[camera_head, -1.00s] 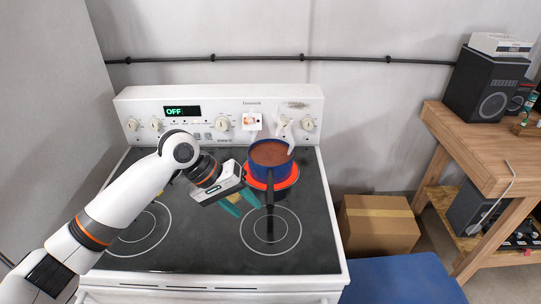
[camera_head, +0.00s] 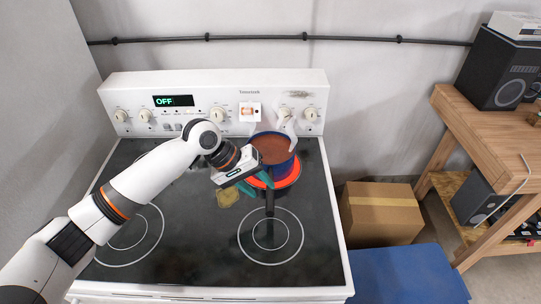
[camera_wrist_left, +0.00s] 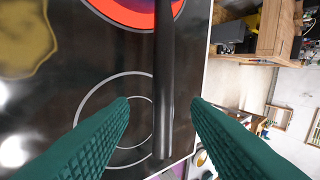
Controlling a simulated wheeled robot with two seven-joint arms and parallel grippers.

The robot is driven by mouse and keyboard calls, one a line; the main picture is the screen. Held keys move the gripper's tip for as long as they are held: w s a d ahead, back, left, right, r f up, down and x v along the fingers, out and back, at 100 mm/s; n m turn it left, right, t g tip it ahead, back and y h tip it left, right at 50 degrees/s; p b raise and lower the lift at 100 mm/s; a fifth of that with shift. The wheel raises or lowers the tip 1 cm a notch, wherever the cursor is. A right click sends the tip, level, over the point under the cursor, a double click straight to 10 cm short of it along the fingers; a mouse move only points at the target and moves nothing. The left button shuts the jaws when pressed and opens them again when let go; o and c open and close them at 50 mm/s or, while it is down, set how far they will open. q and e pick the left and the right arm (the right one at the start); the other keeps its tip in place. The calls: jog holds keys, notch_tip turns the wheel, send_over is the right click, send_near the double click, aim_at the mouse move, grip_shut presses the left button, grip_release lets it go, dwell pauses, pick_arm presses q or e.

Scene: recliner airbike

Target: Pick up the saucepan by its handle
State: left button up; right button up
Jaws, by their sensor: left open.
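The blue saucepan (camera_head: 273,150) with brown contents stands on the glowing red burner (camera_head: 289,178) at the back right of the stove. Its black handle (camera_head: 270,203) points toward the stove's front. My left gripper (camera_head: 257,188) is at the handle's left side in the head view. In the left wrist view the open green fingers (camera_wrist_left: 160,112) lie on either side of the black handle (camera_wrist_left: 164,85), with gaps on both sides. My right gripper is not in view.
The black glass stovetop (camera_head: 190,245) is clear at the front. A yellowish patch (camera_head: 230,198) lies left of the handle. A white spoon-like utensil (camera_head: 285,122) rises behind the pan. A cardboard box (camera_head: 381,212) and wooden bench (camera_head: 490,145) stand right.

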aim_at(269, 193)
pick_arm(q)
jog(key=p+x, duration=0.1)
jog(key=x, duration=0.3)
jog(key=shift+s+d+f+p, duration=0.15)
jog(key=shift+d+p, duration=0.1)
jog(key=shift+p, duration=0.15)
jog(key=shift+d+f, duration=0.2)
jog(key=shift+f, duration=0.05)
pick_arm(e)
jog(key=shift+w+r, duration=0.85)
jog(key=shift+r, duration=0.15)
pick_arm(q)
jog(key=shift+c, duration=0.4)
grip_shut()
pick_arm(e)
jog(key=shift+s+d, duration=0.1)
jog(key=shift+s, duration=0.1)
pick_arm(q)
jog(key=shift+r, duration=0.2)
